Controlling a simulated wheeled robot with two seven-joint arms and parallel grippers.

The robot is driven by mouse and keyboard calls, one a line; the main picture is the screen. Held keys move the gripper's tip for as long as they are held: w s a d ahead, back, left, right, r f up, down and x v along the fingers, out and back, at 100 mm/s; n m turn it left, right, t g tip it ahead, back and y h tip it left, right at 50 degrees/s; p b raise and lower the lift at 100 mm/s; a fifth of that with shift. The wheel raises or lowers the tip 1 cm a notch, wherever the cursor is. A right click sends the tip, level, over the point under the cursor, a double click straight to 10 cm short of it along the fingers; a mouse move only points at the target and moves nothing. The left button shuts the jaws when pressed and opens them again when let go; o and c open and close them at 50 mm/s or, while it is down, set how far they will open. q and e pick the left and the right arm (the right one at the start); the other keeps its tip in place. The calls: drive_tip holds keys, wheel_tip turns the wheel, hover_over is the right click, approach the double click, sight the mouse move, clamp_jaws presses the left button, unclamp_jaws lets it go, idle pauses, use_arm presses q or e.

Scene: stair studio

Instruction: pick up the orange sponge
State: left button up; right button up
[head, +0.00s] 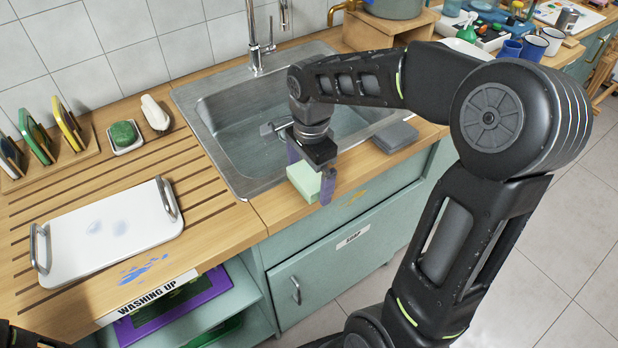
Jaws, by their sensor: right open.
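I make out no orange sponge in the head view. A pale green sponge-like block (303,181) sits at the front edge of the wooden counter, before the sink. My right gripper (312,178) points down at this block with its jaws open, one finger on the block's right side and the other behind it. I cannot tell whether the fingers touch it. A darker green sponge (124,134) lies in a small white dish at the left.
The steel sink (240,110) has a tall tap (254,45). A folded grey cloth (396,137) lies right of it. A white tray (110,232) with handles lies on the grooved counter at left, near a rack (50,150). Mugs (533,46) stand at upper right.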

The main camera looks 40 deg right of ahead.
sight(309, 175)
drive_tip(key=shift+c, duration=0.2)
idle(0.3)
drive_tip(key=c, duration=1.2)
wheel_tip(309, 175, up, 10)
drive_tip(key=shift+r, duration=0.1)
drive_tip(key=shift+c, duration=0.2)
drive_tip(key=o, duration=0.8)
drive_tip(key=c, duration=0.6)
